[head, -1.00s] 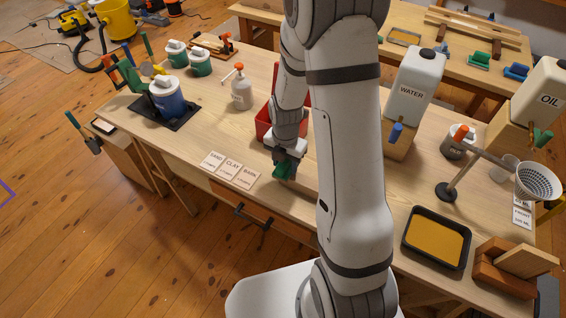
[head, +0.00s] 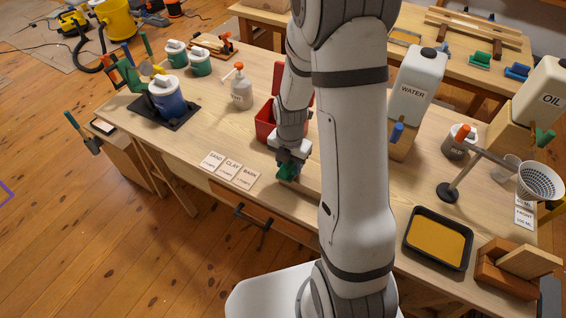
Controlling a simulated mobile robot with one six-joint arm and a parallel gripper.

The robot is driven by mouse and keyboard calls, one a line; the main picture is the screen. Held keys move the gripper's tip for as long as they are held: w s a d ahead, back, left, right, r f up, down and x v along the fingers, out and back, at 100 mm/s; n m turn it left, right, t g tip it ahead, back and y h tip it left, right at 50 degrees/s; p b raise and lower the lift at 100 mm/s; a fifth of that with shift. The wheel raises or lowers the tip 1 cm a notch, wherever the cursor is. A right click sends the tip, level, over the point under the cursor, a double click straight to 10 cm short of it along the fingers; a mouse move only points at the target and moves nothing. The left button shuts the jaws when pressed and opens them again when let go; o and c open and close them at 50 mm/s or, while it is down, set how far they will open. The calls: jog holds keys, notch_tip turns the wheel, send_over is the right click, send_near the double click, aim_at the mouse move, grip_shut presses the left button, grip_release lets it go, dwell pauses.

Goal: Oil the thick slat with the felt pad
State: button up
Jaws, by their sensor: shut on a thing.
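My gripper (head: 289,160) is in the middle of the table, pointing down. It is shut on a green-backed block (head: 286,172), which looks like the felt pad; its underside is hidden. A pale strip of wood (head: 308,188) shows just under and to the right of the pad, low on the table, and looks like the slat. My arm hides its right part, and its thickness is hard to judge. I cannot tell whether the pad touches it. A black tray of amber liquid (head: 409,240) stands at the front right.
A red bin (head: 265,122) stands close behind my gripper. Labelled cards (head: 230,170) lie to its left.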

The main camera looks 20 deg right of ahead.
jog(key=s+d, duration=0.4)
jog(key=shift+s+d+b, duration=0.3)
jog(key=shift+d, duration=0.1)
jog(key=s+d+b, duration=0.1)
jog(key=s+d, duration=0.4)
jog(key=shift+s+d+f, duration=0.1)
jog(key=shift+s+d, duration=0.25)
jog(key=w+a, duration=0.5)
jog(key=shift+w+a, duration=0.3)
jog(key=shift+a, duration=0.05)
jog(key=shift+w+a, duration=2.8)
jog(key=shift+a, duration=0.05)
notch_tip(320, 180, up, 5)
jog(key=p, duration=0.3)
